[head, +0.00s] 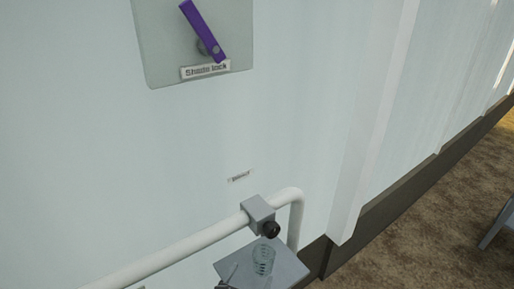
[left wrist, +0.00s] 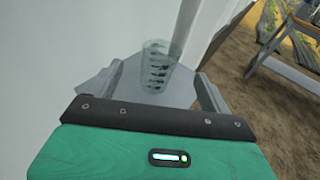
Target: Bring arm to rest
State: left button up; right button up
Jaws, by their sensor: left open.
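My left gripper (left wrist: 158,92) is open in the left wrist view, its two grey fingers spread beyond the green hand body. A clear measuring cup (left wrist: 157,60) with dark marks shows between and beyond the fingers; I cannot tell whether they touch it. In the head view the clear cup (head: 263,259) stands upright on a grey shelf (head: 290,266). A small dark part at the bottom edge, left of the cup, seems to be the tip of my left gripper (head: 228,284). The rest of that arm is out of frame. My right gripper is not in view.
A white pipe rail (head: 185,245) with a grey clamp and black knob (head: 271,230) runs beside the shelf. Above, a purple lever (head: 203,31) sits on a panel (head: 158,50) on the pale wall.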

pick_arm(q)
jog(key=s+a+f+n+g+y, duration=0.1)
jog(key=s+a+n+g+y, duration=0.15)
jog(key=a+n, duration=0.6)
jog(key=s+a+f+n+g+y, duration=0.1)
jog(key=s+a+n+g+y, duration=0.2)
jog(key=n, duration=1)
jog(key=s+a+f+n+g, duration=0.1)
jog(key=s+a+n+g, duration=0.25)
jog(key=s+n, duration=0.45)
jog(key=s+a+f+n+g, duration=0.1)
jog(key=s+a+n+g, duration=0.1)
jog(key=s+a+n, duration=0.45)
notch_tip(320, 180, down, 28)
jog(key=s+d+n+g+p, duration=0.1)
jog(key=d+n+p, duration=0.1)
jog(key=s+a+f+g+p, duration=0.1)
jog(key=s+a+f+p, duration=0.1)
jog(key=s+f, duration=1.6)
jog(key=shift+s+a+f+g+p, duration=0.15)
jog(key=shift+s+a+g+p, duration=0.2)
jog(key=shift+s+a, duration=0.5)
jog(key=shift+s, duration=0.15)
jog(key=shift+c, duration=0.2)
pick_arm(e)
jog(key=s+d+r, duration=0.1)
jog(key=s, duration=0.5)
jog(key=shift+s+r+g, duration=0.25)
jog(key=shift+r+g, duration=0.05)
